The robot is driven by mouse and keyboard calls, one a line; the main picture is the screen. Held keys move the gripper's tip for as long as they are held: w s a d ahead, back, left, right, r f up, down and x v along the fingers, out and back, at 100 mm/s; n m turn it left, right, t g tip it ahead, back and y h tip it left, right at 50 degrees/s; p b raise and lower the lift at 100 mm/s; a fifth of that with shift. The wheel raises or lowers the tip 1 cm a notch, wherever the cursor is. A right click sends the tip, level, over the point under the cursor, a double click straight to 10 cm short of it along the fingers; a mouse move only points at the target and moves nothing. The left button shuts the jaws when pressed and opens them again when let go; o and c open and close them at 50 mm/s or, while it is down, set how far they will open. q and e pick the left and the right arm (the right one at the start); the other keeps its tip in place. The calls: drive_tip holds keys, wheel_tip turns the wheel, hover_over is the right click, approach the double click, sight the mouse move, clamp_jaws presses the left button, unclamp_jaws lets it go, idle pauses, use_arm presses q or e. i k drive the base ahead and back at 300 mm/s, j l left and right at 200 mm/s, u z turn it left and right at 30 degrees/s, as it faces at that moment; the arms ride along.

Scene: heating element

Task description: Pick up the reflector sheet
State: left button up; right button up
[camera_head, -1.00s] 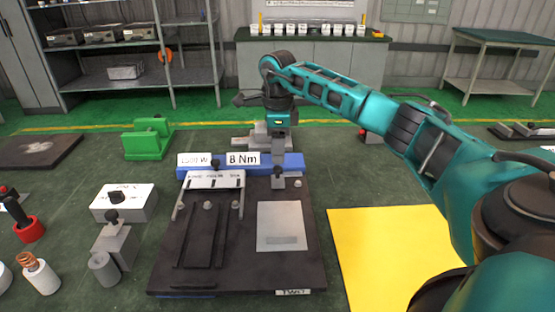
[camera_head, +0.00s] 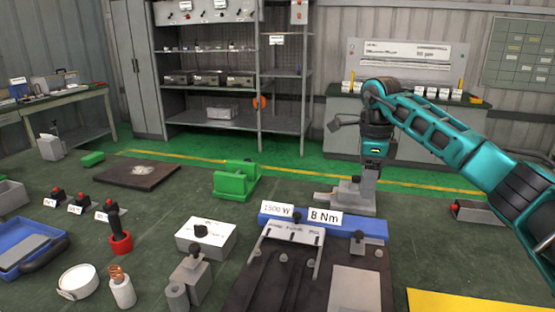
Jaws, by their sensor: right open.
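A flat grey sheet (camera_head: 22,252) lies in an open blue tray (camera_head: 42,232) at the far left. A light grey plate (camera_head: 360,290) lies on the dark board (camera_head: 255,285) at the bottom right, cut off by the picture edge. I cannot tell for certain which is the reflector sheet. My right gripper (camera_head: 368,182) points down behind the blue bar (camera_head: 335,222), by a grey block fixture (camera_head: 340,197). It is open, with no object seen in it, and is well away from the tray. My left gripper is not in view.
A red-based post (camera_head: 121,242), a white box (camera_head: 207,238), a copper coil on a white cylinder (camera_head: 121,288) and a green block (camera_head: 235,180) stand between the tray and the board. A yellow mat (camera_head: 480,301) lies at bottom right. Shelves (camera_head: 235,115) stand behind.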

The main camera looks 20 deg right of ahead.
sight(353, 290)
drive_tip(key=k+j, duration=0.75)
drive_tip(key=j, duration=0.2)
